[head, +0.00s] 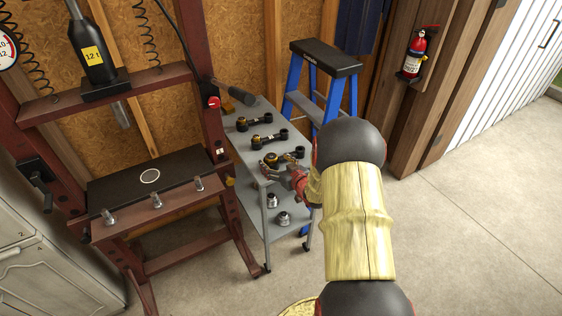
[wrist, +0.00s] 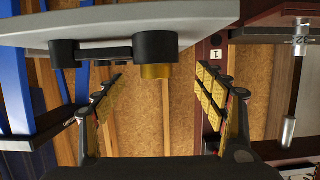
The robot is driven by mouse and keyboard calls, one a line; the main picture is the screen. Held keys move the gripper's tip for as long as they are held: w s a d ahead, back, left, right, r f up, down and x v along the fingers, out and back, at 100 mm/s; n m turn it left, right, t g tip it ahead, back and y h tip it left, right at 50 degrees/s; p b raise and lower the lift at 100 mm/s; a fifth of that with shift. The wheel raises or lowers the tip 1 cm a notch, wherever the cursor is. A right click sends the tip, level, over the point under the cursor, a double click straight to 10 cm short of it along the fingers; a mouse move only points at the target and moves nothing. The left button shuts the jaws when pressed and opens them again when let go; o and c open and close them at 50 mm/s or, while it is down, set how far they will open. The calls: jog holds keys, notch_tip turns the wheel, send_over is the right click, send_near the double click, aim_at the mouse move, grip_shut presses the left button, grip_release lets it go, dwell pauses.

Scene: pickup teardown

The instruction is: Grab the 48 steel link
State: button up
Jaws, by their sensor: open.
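Three dark links lie in a row on the top of a grey cart: a far link (head: 255,121), a middle link (head: 268,139) and a near link (head: 285,157). Each has a brass-coloured piece at its left end. Any number marks are too small to read, so I cannot tell which is 48. My gripper (head: 280,171) is at the cart's near edge, beside the near link, and partly covers it. In the wrist view, which is upside down, my gripper (wrist: 161,76) is open, with a link (wrist: 105,50) and its brass end ahead; nothing is held.
The grey cart (head: 236,140) has a lower shelf with two metal parts (head: 283,218). A dark red press frame (head: 215,175) stands close on the left. A blue stepladder (head: 294,80) stands behind right. Open floor (head: 470,220) lies to the right.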

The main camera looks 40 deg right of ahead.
aim_at(271, 155)
jog(key=x, duration=0.3)
jog(key=b+x, duration=0.1)
jog(key=shift+w+d+r, duration=0.15)
jog(key=shift+d+r, duration=0.05)
jog(key=shift+d, duration=0.15)
jog(key=shift+c, duration=0.6)
grip_shut()
dwell(0.4)
jog(key=shift+d+r, duration=0.1)
jog(key=shift+r, duration=0.1)
